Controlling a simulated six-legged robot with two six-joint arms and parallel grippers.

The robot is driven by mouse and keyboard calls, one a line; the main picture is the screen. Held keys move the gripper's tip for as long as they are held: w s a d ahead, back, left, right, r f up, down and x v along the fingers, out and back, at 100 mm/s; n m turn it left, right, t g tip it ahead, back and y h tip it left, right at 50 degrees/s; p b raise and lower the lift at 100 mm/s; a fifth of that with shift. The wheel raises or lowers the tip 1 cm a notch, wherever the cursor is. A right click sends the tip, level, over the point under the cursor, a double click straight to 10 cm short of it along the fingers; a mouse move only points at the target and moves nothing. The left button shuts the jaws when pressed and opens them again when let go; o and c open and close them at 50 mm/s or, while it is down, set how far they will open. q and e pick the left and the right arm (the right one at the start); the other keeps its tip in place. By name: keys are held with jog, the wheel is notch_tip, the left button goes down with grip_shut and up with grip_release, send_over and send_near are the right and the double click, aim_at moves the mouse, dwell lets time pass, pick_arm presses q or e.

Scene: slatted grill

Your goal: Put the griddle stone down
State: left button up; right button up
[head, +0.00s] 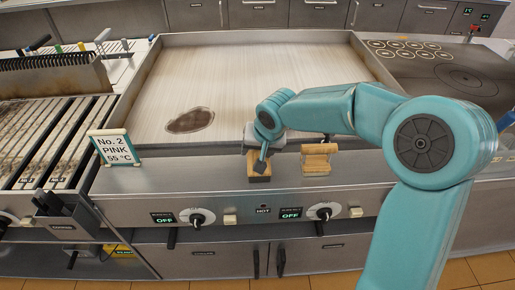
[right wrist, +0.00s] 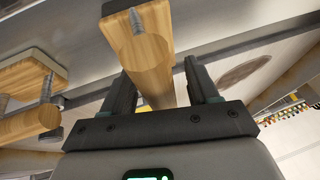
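Two wooden-handled blocks are near the front of the griddle, and I take the one at my right gripper as the griddle stone (head: 260,178). It is by the steel front ledge, with its upper part hidden by my right gripper (head: 262,158). In the right wrist view its round wooden handle (right wrist: 150,65) lies between the two fingers of my right gripper (right wrist: 160,80). A narrow gap seems to show beside the right finger, so I cannot tell whether they grip it. Whether the stone touches the ledge is unclear. My left gripper is not in view.
A second wooden-handled block (head: 317,158) stands just right on the ledge and shows in the wrist view (right wrist: 35,95). The griddle plate (head: 280,80) bears a dark patch (head: 190,120). A "No. 2 PINK" sign (head: 115,149) stands left. Knobs (head: 197,217) line the front.

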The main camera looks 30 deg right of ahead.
jog(key=shift+r, duration=0.15)
jog(key=shift+r, duration=0.25)
jog(key=v, duration=1.1)
jog(key=shift+s+r, duration=0.2)
jog(key=shift+s, duration=0.1)
jog(key=shift+w, duration=0.1)
